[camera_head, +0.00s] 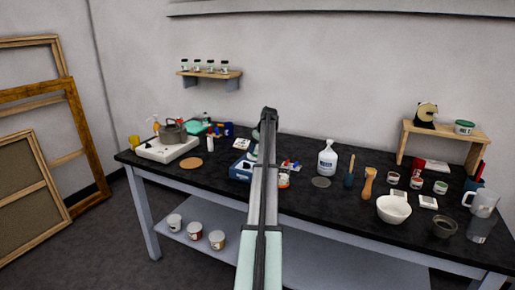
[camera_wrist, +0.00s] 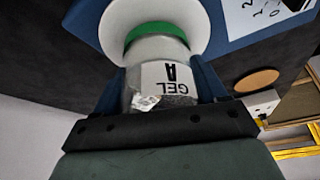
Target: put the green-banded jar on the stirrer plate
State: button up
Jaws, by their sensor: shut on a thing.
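The green-banded jar (camera_wrist: 157,60) is in my gripper (camera_wrist: 160,75), between its two fingers, in the wrist view. It is whitish with a green band and a label reading "GEL A", upside down in this picture. The green-banded end is against or just over the round white stirrer plate (camera_wrist: 113,30); I cannot tell whether they touch. The stirrer's blue body with a white numbered panel (camera_wrist: 255,14) lies around it. In the head view the blue stirrer (camera_head: 240,168) stands mid-table, partly behind my arm, which hides my fingers.
On the dark table (camera_head: 222,181), a cork mat (camera_head: 191,162) and a white unit with a kettle (camera_head: 172,133) are at left. A white bottle (camera_head: 327,158), grey disc (camera_head: 321,182) and white bowl (camera_head: 393,209) are at right. Small items crowd the stirrer's right side.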

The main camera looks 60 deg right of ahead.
jog(key=o, duration=1.2)
jog(key=shift+f, duration=0.1)
jog(key=v, duration=1.2)
